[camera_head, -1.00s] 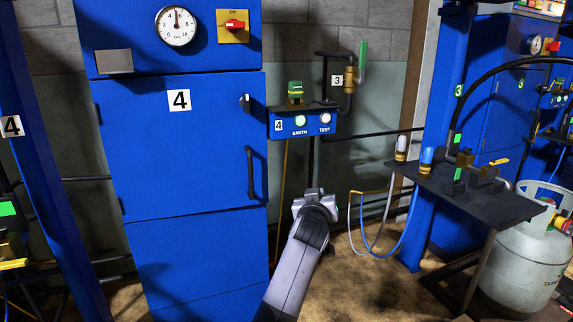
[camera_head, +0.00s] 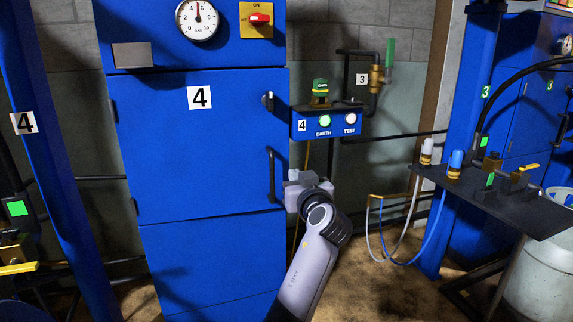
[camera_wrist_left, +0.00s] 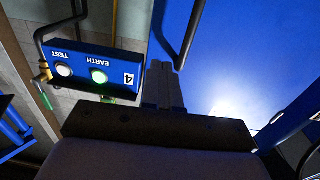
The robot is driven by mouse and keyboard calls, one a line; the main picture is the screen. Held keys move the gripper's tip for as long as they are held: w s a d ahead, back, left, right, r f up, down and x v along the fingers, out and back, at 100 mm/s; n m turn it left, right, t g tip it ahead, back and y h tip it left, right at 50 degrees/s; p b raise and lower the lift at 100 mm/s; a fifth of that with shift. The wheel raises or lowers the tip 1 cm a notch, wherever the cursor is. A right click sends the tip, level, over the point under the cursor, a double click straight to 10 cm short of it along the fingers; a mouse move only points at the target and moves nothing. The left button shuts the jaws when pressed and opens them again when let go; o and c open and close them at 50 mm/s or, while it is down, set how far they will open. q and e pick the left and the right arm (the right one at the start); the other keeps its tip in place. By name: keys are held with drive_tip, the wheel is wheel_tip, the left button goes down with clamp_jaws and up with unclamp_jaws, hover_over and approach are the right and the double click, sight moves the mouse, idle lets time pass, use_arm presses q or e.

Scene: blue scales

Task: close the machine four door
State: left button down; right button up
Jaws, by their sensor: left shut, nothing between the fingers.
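The machine four door (camera_head: 190,150) is a blue panel with a white "4" label and a small latch (camera_head: 268,100) near its upper right edge. A black vertical handle (camera_head: 271,176) sits below the latch. The door looks flush or nearly flush with its cabinet; I cannot tell if a small gap is left. My left gripper (camera_head: 297,178) is shut and empty, just right of the handle by the door's right edge. In the left wrist view its fingers (camera_wrist_left: 163,85) point toward the blue door (camera_wrist_left: 235,50), beside the handle (camera_wrist_left: 190,35). My right gripper is out of view.
A blue box with EARTH and TEST lights (camera_head: 328,125) and a green-topped lamp (camera_head: 320,90) is right of the door. A pipe with a green-handled valve (camera_head: 376,78) is behind.

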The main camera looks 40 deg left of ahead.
sight(283, 159)
use_arm(q)
drive_tip(key=b+x, duration=0.1)
drive_tip(key=x, duration=0.7)
drive_tip(key=shift+w+a, duration=0.15)
drive_tip(key=shift+a, duration=0.1)
drive_tip(key=shift+w+a, duration=0.25)
drive_tip(key=shift+a, duration=0.2)
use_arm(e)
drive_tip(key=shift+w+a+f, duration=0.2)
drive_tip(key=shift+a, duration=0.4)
